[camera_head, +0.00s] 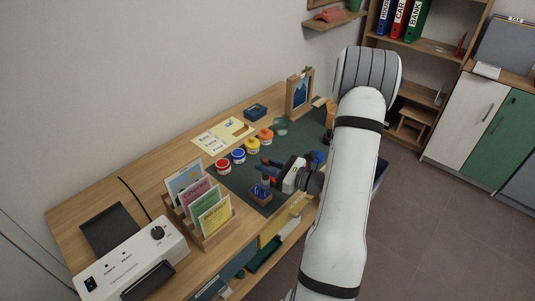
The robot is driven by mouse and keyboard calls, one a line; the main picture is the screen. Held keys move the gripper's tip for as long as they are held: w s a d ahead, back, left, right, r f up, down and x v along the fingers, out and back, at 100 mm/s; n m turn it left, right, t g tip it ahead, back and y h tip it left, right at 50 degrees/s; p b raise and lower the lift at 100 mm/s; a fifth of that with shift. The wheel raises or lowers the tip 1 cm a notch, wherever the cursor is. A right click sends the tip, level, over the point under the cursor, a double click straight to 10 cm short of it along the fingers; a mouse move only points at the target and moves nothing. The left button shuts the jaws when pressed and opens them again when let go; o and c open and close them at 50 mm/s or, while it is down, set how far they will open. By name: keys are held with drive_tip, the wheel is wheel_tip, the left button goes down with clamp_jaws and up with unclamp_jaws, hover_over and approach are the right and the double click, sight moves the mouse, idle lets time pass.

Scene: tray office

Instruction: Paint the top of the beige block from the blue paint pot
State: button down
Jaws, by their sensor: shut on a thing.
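My gripper (268,172) is over the dark green mat (242,180) and is shut on a small upright thing, probably a brush. The thing is too small and too covered by the jaws to make out well. Just below it on the mat sits a small block (260,195) with brownish-beige sides and dark blue on its upper part; I cannot tell whether the held thing touches it. The blue paint pot (238,157) stands to the upper left of my gripper, between the red pot (222,166) and the yellow pot (253,147).
An orange pot (266,137) ends the pot row. A card rack (207,224) stands left of the mat, close to the block. A framed picture (300,92) and a dark blue box (255,111) stand at the back. A white machine (132,257) fills the desk's near left.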

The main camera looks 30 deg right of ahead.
drive_tip(key=shift+r+p, duration=0.7)
drive_tip(key=shift+r, duration=0.6)
